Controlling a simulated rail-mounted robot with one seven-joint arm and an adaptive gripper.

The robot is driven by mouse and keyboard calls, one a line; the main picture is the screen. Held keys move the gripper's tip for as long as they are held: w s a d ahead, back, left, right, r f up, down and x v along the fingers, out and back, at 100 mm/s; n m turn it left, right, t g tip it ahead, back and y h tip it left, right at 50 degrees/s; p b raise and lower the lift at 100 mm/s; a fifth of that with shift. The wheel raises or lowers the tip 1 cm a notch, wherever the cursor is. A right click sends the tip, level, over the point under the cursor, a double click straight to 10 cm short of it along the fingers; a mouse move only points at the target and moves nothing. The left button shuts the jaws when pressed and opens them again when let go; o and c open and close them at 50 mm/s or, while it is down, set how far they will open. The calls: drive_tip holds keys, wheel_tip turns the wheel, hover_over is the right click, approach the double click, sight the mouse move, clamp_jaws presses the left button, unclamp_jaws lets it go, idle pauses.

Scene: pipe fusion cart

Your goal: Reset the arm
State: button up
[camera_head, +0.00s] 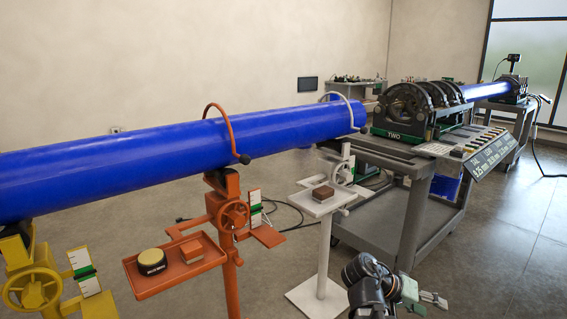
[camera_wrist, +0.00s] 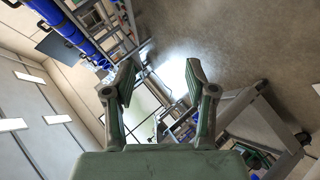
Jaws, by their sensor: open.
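My gripper (camera_head: 428,298) is at the lower right of the head view, at the end of my dark arm. It is to the right of the white stand and in front of the grey cart. In the wrist view my gripper (camera_wrist: 164,84) has its two green-grey fingers spread apart, with nothing between them. Beyond the fingers the wrist view shows the room at a steep tilt, with floor, wall and carts.
A long blue pipe (camera_head: 120,160) rests on yellow, orange (camera_head: 228,215) and white (camera_head: 323,235) stands. The orange tray (camera_head: 150,288) holds a round black-and-yellow item and a small block. A grey cart (camera_head: 405,215) carries the fusion machine (camera_head: 412,108). Open floor (camera_head: 500,260) lies at right.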

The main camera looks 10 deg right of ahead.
drive_tip(key=s+a+f+n+y+p, duration=0.25)
drive_tip(key=a+f+p, duration=0.4)
drive_tip(key=f, duration=0.35)
drive_tip(key=s+a+f+n+y+p, duration=0.1)
drive_tip(key=a+f+n+y+p, duration=0.5)
drive_tip(key=f, duration=0.5)
drive_tip(key=s+a+f+g+y+p, duration=0.1)
drive_tip(key=s+a+f+p, duration=0.2)
drive_tip(key=s+a, duration=0.2)
drive_tip(key=s+a+f+g+y+p, duration=0.1)
drive_tip(key=s+a+f+g+p, duration=0.1)
drive_tip(key=s+a, duration=0.4)
drive_tip(key=s+a+f+m+g+y+p, duration=0.1)
drive_tip(key=s+a+f+p, duration=0.2)
drive_tip(key=s, duration=0.6)
drive_tip(key=shift+s+a+f+p, duration=0.4)
drive_tip(key=shift+a+p, duration=0.2)
drive_tip(key=shift+a, duration=0.55)
drive_tip(key=shift+w, duration=0.1)
